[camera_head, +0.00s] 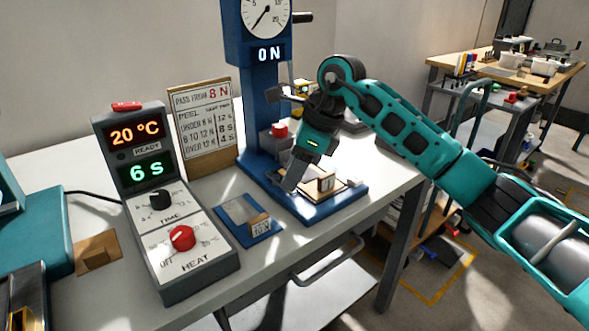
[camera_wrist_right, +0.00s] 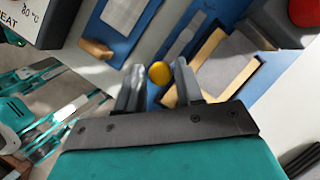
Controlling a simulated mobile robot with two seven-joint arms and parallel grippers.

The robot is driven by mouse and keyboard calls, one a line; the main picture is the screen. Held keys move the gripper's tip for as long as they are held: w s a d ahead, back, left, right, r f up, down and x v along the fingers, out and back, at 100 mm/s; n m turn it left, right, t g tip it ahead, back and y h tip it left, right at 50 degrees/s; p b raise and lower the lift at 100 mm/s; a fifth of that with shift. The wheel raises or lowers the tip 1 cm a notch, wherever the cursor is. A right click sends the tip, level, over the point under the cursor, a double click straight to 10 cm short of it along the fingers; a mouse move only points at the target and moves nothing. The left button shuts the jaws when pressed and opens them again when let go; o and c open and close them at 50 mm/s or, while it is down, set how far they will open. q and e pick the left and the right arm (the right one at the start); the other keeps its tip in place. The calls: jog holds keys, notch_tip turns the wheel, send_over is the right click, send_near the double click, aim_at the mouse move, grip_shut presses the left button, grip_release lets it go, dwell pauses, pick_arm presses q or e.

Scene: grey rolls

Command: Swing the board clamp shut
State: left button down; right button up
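My right gripper (camera_head: 292,180) points down over the blue base of the test stand (camera_head: 342,200). In the wrist view its two grey fingers (camera_wrist_right: 159,84) stand apart, with a round yellow knob (camera_wrist_right: 160,72) showing between the tips; a small gap shows on each side. A grey bar (camera_wrist_right: 188,38) lies on the blue base beyond the knob; I cannot tell whether it is the clamp arm. A light wooden frame with a grey plate (camera_wrist_right: 222,60) sits beside it. The wooden frame (camera_head: 346,187) also shows in the head view. My left gripper is not in view.
The stand's blue column (camera_head: 258,100) and red knob (camera_head: 279,129) rise close to the gripper. A small blue tray (camera_head: 232,217) and a heat and time control box (camera_head: 167,205) stand to the left. A sign (camera_head: 203,125) stands behind them.

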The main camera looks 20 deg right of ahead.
grip_shut()
